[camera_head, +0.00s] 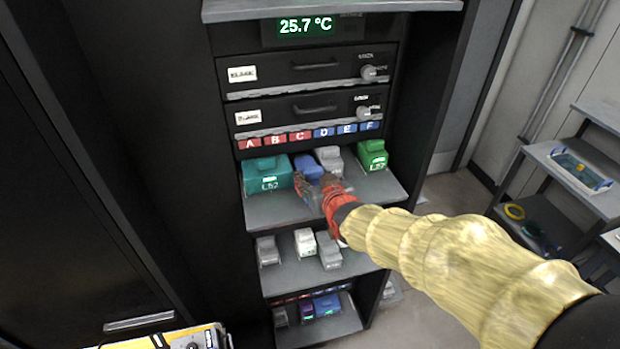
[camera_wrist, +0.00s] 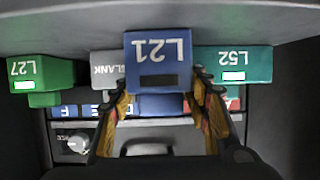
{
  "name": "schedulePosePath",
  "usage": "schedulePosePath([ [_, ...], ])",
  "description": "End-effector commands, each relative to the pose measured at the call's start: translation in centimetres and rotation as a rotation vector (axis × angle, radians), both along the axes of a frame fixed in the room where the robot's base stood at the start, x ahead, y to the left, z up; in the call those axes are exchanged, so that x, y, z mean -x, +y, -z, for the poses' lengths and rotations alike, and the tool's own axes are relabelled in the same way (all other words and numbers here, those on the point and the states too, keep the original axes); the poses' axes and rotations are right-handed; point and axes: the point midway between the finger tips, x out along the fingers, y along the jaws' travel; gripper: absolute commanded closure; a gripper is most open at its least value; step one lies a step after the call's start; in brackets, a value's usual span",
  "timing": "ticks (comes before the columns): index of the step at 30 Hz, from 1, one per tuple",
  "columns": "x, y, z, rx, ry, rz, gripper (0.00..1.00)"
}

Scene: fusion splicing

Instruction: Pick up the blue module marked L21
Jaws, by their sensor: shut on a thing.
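The blue module marked L21 (camera_wrist: 158,62) is in the middle of the wrist view, its label upside down and a dark window on its face. My gripper (camera_wrist: 160,98) is shut on it, one finger along each side. In the head view the blue module (camera_head: 308,168) sits at the upper shelf between a teal module and a grey one. My gripper (camera_head: 318,190) reaches it from the right and hides its front. I cannot tell whether the module touches the shelf.
The teal module L52 (camera_head: 267,175), grey BLANK module (camera_head: 329,159) and green module L27 (camera_head: 372,155) stand close by on the upper shelf (camera_head: 290,209). A lower shelf (camera_head: 305,272) holds several grey and white modules. Drawers (camera_head: 310,110) are above.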

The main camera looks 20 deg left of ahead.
Motion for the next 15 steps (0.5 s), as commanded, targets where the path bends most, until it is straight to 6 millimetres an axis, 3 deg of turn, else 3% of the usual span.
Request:
schedulePosePath([
  [4, 0.01, 0.0, 0.02, 0.0, 0.0, 0.0, 0.85],
  [15, -0.04, 0.03, -0.68, -0.002, -0.002, 0.0, 0.86],
])
